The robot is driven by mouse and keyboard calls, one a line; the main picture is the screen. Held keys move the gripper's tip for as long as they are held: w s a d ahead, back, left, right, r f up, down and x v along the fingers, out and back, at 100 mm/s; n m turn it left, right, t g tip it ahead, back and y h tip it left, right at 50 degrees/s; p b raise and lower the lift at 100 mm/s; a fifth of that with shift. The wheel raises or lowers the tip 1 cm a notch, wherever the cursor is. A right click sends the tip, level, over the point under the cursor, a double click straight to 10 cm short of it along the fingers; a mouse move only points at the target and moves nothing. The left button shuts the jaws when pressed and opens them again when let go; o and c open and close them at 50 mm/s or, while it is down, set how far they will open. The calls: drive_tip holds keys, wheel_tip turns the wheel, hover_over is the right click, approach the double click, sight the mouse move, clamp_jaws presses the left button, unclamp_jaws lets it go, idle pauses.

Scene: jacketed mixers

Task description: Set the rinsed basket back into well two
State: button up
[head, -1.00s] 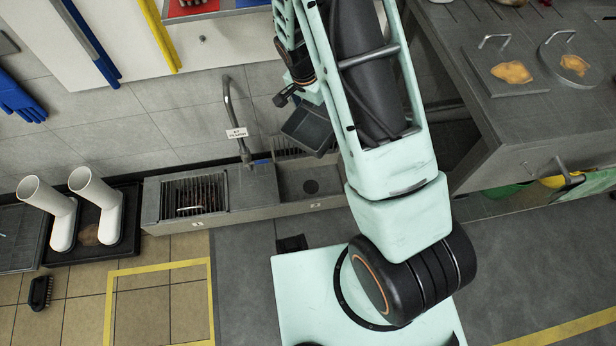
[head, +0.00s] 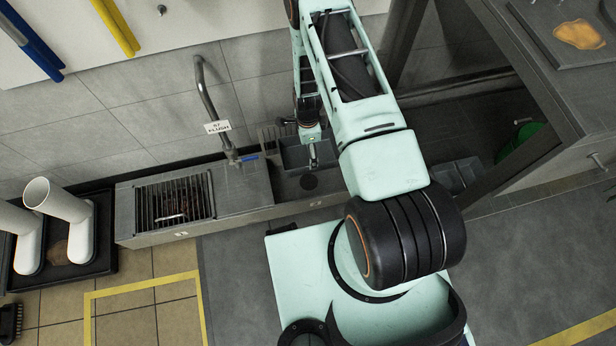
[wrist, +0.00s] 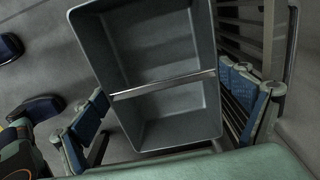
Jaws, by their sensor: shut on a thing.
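The basket (head: 292,153) is a dark grey open box, seen at my gripper over the back part of well two (head: 284,190). In the wrist view the basket (wrist: 160,45) shows two empty halves and a pale bar across its middle. My gripper (head: 313,158) is shut on the basket; in the wrist view its blue-padded fingers (wrist: 165,86) show at either side of it. The exact grip contact is hidden. The well's dark round drain shows below the basket. I cannot tell whether the basket touches the well.
Well one (head: 126,215), left of well two, has a slatted grate (head: 175,200). A tap (head: 205,90) with a flush tag (head: 217,127) stands behind, between the wells. White boots (head: 62,205) stand on a black tray at left. A grey bench (head: 530,150) stands at right.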

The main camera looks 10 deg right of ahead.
wheel_tip(320, 180, down, 22)
drive_tip(key=b, duration=0.6)
drive_tip(key=shift+f+b, duration=0.1)
drive_tip(key=shift+b, duration=0.3)
drive_tip(key=shift+f, duration=0.15)
drive_tip(key=o, duration=1.1)
drive_tip(key=shift+o, duration=0.2)
wheel_tip(320, 180, up, 12)
drive_tip(key=p, duration=0.4)
drive_tip(key=shift+r, duration=0.2)
